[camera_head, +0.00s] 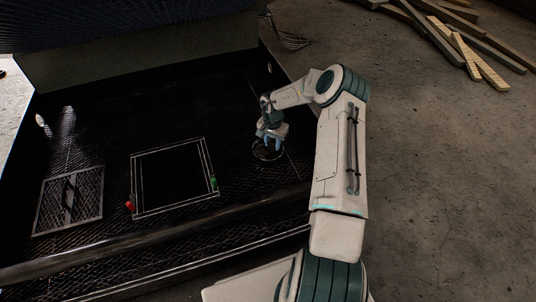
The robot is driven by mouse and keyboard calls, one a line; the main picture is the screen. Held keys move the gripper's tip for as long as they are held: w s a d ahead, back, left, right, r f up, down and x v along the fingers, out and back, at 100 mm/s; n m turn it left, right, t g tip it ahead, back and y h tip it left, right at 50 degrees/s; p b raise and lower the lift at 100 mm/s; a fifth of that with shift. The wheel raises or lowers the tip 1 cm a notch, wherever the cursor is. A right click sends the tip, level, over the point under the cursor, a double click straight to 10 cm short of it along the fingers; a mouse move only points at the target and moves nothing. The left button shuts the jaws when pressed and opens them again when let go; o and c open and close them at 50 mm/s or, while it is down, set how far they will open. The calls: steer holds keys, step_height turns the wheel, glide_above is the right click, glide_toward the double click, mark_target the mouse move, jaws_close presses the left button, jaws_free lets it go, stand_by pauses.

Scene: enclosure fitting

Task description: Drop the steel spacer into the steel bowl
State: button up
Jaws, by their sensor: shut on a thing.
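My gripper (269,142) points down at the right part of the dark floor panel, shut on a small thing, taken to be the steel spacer. The spacer is too small and hidden by the fingers to make out. A dark round bowl (267,157), which looks like the steel bowl, sits directly under my gripper. The fingers are over or within its rim; the exact height cannot be told.
A white-outlined square (176,214) lies left of the bowl, with a red item (130,207) and a green item (214,183) at its edges. A mesh panel (85,198) lies further left. Wooden planks (455,40) lie at the upper right. Bare concrete is free at right.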

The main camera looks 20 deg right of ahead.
steer(key=o, duration=1.2)
steer(key=shift+r, duration=0.15)
step_height(320, 180, up, 14)
steer(key=p, duration=0.5)
steer(key=shift+f+p, duration=0.2)
steer(key=shift+p, duration=0.15)
